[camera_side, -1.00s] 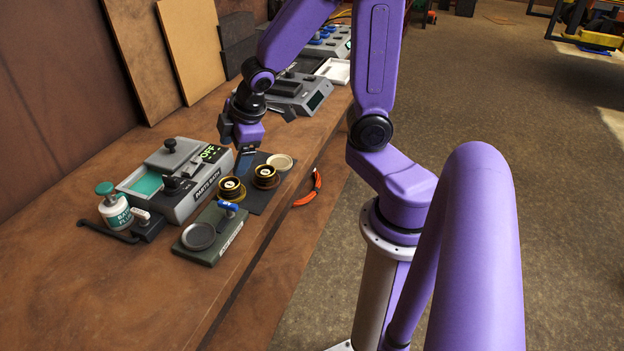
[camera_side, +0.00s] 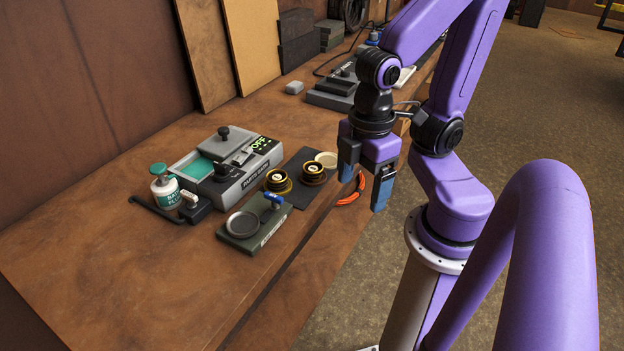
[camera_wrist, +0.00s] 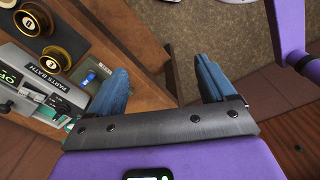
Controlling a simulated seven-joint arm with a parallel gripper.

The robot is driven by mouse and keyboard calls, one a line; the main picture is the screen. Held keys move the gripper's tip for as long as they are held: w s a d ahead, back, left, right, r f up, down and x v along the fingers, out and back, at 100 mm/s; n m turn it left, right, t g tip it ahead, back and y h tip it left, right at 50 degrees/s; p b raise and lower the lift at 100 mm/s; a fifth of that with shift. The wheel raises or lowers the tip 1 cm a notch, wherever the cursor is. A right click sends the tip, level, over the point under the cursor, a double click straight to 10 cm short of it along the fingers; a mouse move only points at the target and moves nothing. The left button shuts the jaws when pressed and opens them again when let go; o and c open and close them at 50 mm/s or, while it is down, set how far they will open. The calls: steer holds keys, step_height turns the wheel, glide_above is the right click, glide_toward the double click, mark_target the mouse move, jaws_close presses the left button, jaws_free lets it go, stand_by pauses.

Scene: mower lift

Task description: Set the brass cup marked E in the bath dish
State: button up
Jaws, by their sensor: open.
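A round grey dish (camera_side: 243,225) sits on a green block with a blue lever. My gripper (camera_side: 365,185) is open and empty, right of the cups by the bench's front edge.
A white bottle with green cap (camera_side: 163,187) and a small dark switch box (camera_side: 196,208) stand left of the bath. A pale round disc (camera_side: 327,159) lies behind the cups. An orange cable (camera_side: 352,190) hangs at the bench edge. The near bench top is clear.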

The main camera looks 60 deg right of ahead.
steer(key=m+h, duration=0.2)
steer(key=m, duration=2.2)
glide_above(277, 177)
steer(key=shift+t, duration=0.3)
steer(key=f, duration=0.7)
steer(key=a+f, duration=0.1)
steer(key=f, duration=0.3)
steer(key=shift+d+f, duration=0.2)
steer(key=shift+f, duration=1.15)
steer(key=shift+d+f, duration=0.2)
steer(key=shift+f, duration=1.1)
